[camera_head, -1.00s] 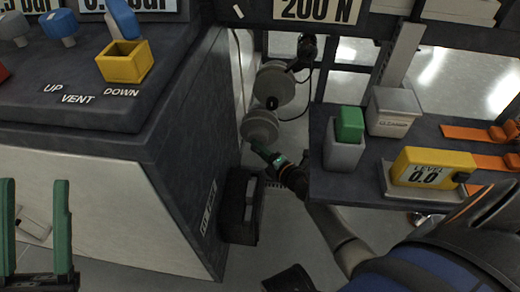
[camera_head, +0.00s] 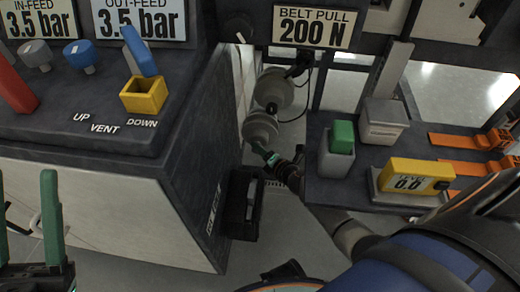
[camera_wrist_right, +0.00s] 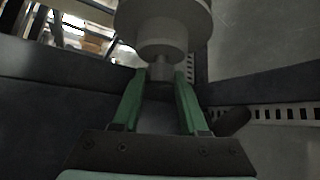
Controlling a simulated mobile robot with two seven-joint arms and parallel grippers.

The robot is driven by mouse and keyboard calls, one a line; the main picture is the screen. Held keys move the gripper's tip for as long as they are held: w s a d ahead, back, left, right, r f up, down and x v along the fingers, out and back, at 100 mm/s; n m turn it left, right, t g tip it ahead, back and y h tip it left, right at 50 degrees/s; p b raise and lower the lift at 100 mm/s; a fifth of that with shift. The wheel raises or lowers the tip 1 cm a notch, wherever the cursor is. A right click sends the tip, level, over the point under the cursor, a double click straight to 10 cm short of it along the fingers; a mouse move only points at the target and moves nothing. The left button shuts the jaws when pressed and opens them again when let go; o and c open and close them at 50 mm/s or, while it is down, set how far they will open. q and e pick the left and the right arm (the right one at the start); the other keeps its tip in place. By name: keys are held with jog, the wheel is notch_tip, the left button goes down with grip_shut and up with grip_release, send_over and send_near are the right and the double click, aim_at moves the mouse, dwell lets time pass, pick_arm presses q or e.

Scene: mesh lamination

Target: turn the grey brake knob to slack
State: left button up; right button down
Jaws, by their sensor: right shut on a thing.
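The grey brake knob (camera_head: 260,129) shows in the head view as a pale grey stepped round part, low in the gap between the console and the right-hand shelf. In the right wrist view its stepped body (camera_wrist_right: 163,38) narrows to a short stub. My right gripper (camera_head: 263,154) has its green fingers on either side of that stub, and it is shut on it; the fingertips show in the right wrist view (camera_wrist_right: 160,73). I cannot read any mark or setting on the knob. My left gripper (camera_head: 26,190) is open and empty at the lower left, with its fingers wide apart.
Another grey round part (camera_head: 274,88) with a black cable sits just above the knob. The console (camera_head: 185,160) stands close on the left, with a black box (camera_head: 241,205) at its side. The shelf (camera_head: 325,188) on the right carries a yellow gauge (camera_head: 415,175).

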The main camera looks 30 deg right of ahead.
jog(key=shift+c, duration=2.2)
grip_release()
jog(key=shift+s, duration=0.1)
pick_arm(q)
jog(key=shift+m, duration=0.4)
jog(key=shift+a+r+p, duration=0.15)
jog(key=shift+r+p, duration=0.95)
jog(key=shift+r, duration=0.05)
jog(key=shift+a+r+p, duration=0.1)
jog(key=shift+r+p, duration=1)
pick_arm(e)
jog(key=v, duration=1.2)
jog(key=shift+s, duration=0.15)
jog(key=shift+r, duration=0.1)
